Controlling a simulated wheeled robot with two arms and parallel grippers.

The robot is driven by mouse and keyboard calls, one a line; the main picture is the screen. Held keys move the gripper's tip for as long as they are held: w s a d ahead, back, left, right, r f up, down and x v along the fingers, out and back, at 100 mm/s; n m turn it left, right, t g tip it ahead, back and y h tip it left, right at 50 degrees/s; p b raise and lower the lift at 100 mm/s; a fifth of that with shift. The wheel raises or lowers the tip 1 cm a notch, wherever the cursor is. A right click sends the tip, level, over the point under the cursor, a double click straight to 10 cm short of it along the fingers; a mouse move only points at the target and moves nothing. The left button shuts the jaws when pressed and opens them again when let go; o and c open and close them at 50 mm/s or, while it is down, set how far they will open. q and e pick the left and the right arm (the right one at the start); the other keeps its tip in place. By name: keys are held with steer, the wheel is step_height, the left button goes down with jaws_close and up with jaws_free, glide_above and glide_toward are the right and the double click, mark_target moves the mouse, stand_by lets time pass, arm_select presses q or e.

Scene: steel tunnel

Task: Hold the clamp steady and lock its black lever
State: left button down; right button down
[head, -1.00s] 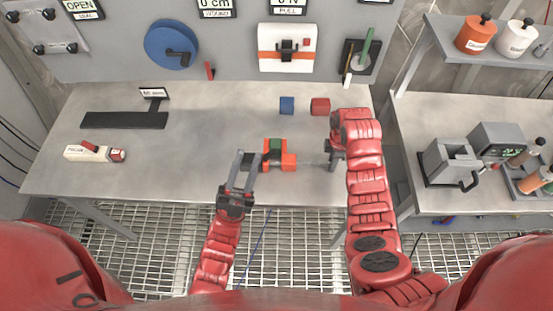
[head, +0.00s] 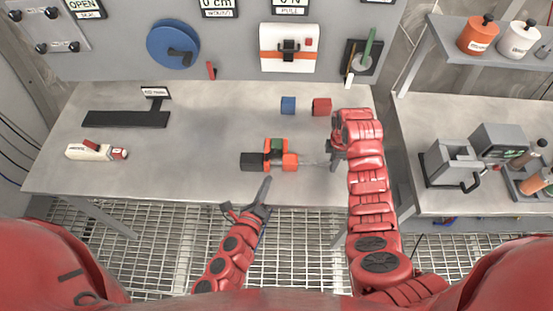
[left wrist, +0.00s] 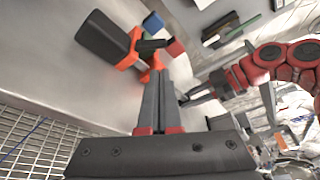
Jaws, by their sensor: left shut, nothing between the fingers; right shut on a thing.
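The orange clamp (head: 290,160) lies near the table's front edge, with a green piece in its middle and a thin grey bar to its right. A black block-like part (head: 254,161) forms its left end. In the left wrist view the clamp (left wrist: 134,50) and its black end (left wrist: 103,38) show top left. I cannot tell which dark part is the lever. My right gripper (head: 336,158) is shut at the grey bar's right end; its fingertips are partly hidden. My left gripper (head: 266,186) is shut and empty, just in front of the clamp. Its fingers (left wrist: 159,88) are together.
A blue cube (head: 288,105) and a red cube (head: 321,106) stand behind the clamp. A white-and-red tool (head: 96,151) and a black flat stand (head: 127,118) lie at the left. The table between them and the clamp is clear. A side bench (head: 475,112) stands at the right.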

mark_target(272, 153)
arm_select(q)
steer(key=x, duration=1)
steer(key=shift+a+r+n, duration=0.15)
steer(key=shift+r+n, duration=0.05)
steer(key=shift+n, duration=0.4)
stand_by(0.6)
steer(key=n, duration=0.1)
steer(key=a+n+t+h, duration=0.1)
steer(key=n, duration=0.1)
steer(key=shift+a+r+n, duration=0.25)
steer(key=shift+r+n, duration=0.05)
steer(key=shift+r, duration=0.1)
steer(key=n+t, duration=0.1)
steer(key=n, duration=0.1)
steer(key=a+n, duration=0.1)
steer(key=n, duration=0.1)
steer(key=shift+a+r+t+h, duration=0.1)
steer(key=shift+r+t+h, duration=0.1)
steer(key=shift+t+h, duration=0.2)
steer(key=v, duration=0.6)
steer(key=f+v, duration=0.1)
steer(key=v, duration=0.3)
steer(key=shift+d, duration=0.25)
